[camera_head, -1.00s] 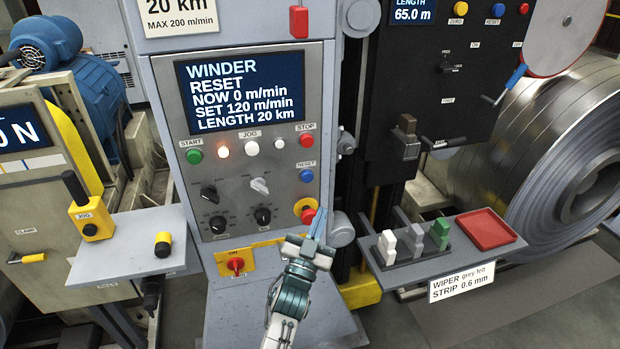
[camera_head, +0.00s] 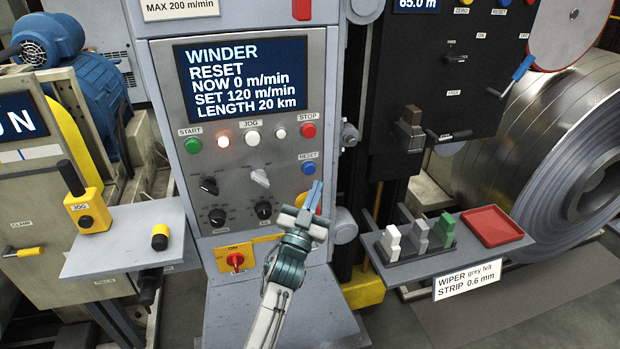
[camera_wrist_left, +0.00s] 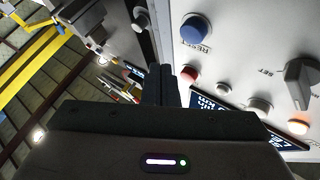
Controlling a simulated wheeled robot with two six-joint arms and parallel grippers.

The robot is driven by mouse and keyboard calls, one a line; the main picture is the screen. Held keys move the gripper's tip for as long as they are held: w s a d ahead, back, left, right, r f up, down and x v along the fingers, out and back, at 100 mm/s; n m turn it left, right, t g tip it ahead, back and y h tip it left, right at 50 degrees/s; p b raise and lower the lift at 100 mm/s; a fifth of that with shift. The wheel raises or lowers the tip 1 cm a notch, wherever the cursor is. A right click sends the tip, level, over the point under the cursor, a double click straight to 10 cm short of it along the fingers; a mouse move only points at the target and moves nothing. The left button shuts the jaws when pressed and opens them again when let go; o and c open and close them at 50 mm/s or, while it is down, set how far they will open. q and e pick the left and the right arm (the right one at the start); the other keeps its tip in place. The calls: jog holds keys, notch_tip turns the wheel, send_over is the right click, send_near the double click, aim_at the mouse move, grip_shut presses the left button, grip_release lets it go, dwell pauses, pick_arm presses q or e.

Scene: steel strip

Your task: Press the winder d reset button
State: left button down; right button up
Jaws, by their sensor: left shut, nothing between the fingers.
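The blue RESET button (camera_head: 308,168) is at the right side of the grey winder panel (camera_head: 180,150), below the red STOP button (camera_head: 308,130). It also shows in the left wrist view as a blue button (camera_wrist_left: 196,28) to the right of the fingers. My left gripper (camera_head: 313,192) is shut and empty, with its fingertips just below the RESET button in the head view. I cannot tell whether they touch the panel. It hides most of the yellow-and-red emergency stop (camera_head: 301,202). The winder screen (camera_head: 247,77) reads RESET, NOW 0 m/min. My right gripper is not in view.
The panel also carries a green START button (camera_head: 192,145), white jog buttons, a lit lamp (camera_head: 223,141) and black knobs. A yellow-and-red switch (camera_head: 235,261) sits below. A shelf with felt blocks and a red tray (camera_head: 492,226) stands to the right.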

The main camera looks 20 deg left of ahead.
aim_at(314, 167)
pick_arm(q)
jog(key=shift+w+a+b, duration=0.25)
jog(key=shift+w+a, duration=0.25)
jog(key=shift+w, duration=0.25)
jog(key=shift+w+a+b, duration=0.2)
jog(key=shift+w+a, duration=0.3)
jog(key=shift+w, duration=0.2)
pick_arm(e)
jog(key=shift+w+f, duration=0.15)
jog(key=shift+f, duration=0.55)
pick_arm(q)
jog(key=shift+w, duration=0.1)
jog(key=shift+w+a, duration=0.25)
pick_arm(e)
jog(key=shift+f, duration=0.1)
pick_arm(q)
jog(key=shift+w+a+r+b, duration=0.1)
jog(key=shift+w+a+b, duration=0.2)
jog(key=shift+w+b, duration=0.15)
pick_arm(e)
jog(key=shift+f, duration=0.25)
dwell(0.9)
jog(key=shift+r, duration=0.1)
pick_arm(q)
jog(key=shift+s+d+p, duration=0.55)
jog(key=shift+s+p, duration=0.1)
jog(key=shift+s, duration=0.2)
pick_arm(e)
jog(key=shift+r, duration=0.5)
